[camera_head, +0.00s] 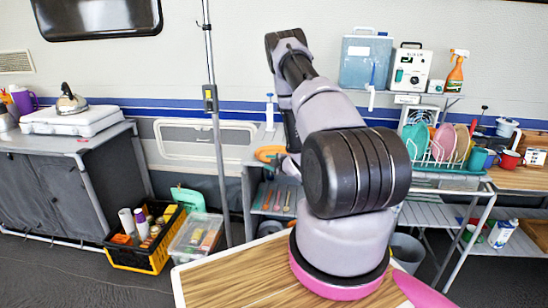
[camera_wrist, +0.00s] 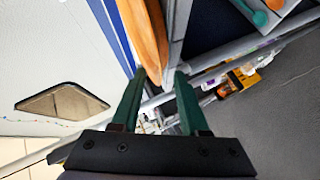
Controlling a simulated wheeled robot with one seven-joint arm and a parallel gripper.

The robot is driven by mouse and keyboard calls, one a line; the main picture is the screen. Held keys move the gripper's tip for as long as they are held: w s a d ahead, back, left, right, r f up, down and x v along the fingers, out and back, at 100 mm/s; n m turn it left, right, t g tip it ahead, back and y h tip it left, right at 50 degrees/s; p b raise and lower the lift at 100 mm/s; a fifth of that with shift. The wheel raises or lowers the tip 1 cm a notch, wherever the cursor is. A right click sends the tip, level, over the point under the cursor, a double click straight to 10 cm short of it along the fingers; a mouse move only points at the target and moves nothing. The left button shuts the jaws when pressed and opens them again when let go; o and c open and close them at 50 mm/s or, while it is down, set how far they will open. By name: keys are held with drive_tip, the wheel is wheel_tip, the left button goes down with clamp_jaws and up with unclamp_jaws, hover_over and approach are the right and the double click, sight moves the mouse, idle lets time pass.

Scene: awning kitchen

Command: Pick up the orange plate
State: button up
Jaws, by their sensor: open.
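The orange plate (camera_wrist: 146,36) shows nearly edge-on in the wrist view, at the top centre. Its near end reaches down to about the level of my fingertips and appears between them; I cannot tell whether it touches either finger. In the head view the orange plate (camera_head: 268,153) shows in part, left of my arm, above a shelf with utensils. My arm hides the rest of it. My gripper (camera_wrist: 159,76) has two green fingers, spread open with nothing clamped. In the head view the gripper is hidden behind my arm.
A dish rack (camera_head: 436,161) with several coloured plates stands right of my arm. A grey pole (camera_head: 215,130) stands left of the plate. A wooden tabletop (camera_head: 225,284) is in front. A black and yellow crate (camera_head: 146,236) and a clear bin (camera_head: 195,236) are on the floor.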

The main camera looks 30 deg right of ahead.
clamp_jaws()
idle(1.3)
